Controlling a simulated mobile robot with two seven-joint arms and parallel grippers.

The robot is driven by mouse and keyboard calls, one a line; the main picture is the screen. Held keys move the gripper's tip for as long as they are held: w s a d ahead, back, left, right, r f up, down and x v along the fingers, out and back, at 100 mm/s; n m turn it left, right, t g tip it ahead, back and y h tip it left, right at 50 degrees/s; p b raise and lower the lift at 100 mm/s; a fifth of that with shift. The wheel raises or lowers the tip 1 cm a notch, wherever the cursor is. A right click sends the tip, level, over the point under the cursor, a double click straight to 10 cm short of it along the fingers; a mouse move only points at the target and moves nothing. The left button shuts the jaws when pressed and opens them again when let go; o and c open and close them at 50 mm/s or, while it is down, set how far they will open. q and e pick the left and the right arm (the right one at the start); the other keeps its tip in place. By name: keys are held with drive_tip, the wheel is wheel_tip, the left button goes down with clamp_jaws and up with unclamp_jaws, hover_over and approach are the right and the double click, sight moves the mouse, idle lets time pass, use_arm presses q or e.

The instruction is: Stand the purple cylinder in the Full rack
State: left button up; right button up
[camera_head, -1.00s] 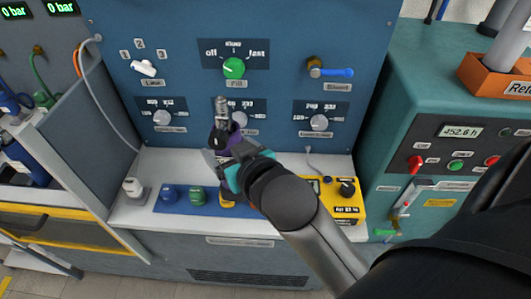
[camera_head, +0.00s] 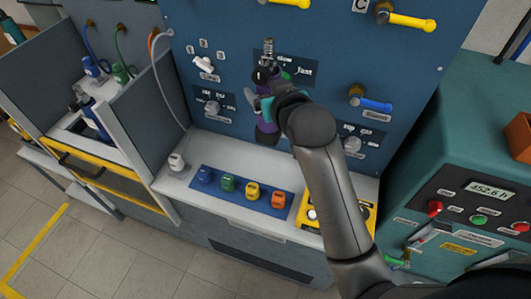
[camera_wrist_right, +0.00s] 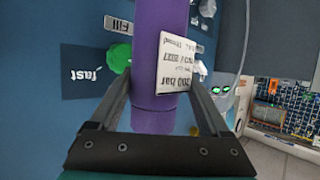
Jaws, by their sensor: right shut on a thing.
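The purple cylinder (camera_head: 267,136) is upright, with a metal valve at its top, in front of the blue panel. My right gripper (camera_head: 262,105) is shut around its middle and holds it above the white bench shelf. In the right wrist view the purple cylinder (camera_wrist_right: 158,70) fills the middle, with a white printed label, between the two fingers of my right gripper (camera_wrist_right: 160,92). My left gripper is not in view. No rack labelled Full can be read in these frames.
The white shelf (camera_head: 228,153) carries a blue mat (camera_head: 216,190) with several coloured caps and a yellow box (camera_head: 312,228). A grey partition (camera_head: 145,125) separates a left bay holding a blue cylinder (camera_head: 100,118). A teal cabinet (camera_head: 440,160) stands at the right.

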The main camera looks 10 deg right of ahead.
sight(267, 140)
wheel_tip(267, 140, down, 16)
drive_tip(key=b, duration=0.3)
drive_tip(key=shift+w+b, duration=0.1)
drive_tip(key=shift+b, duration=0.25)
drive_tip(key=shift+f, duration=0.15)
drive_tip(key=o, duration=1.6)
drive_tip(key=shift+f, duration=0.2)
drive_tip(key=shift+c, duration=0.2)
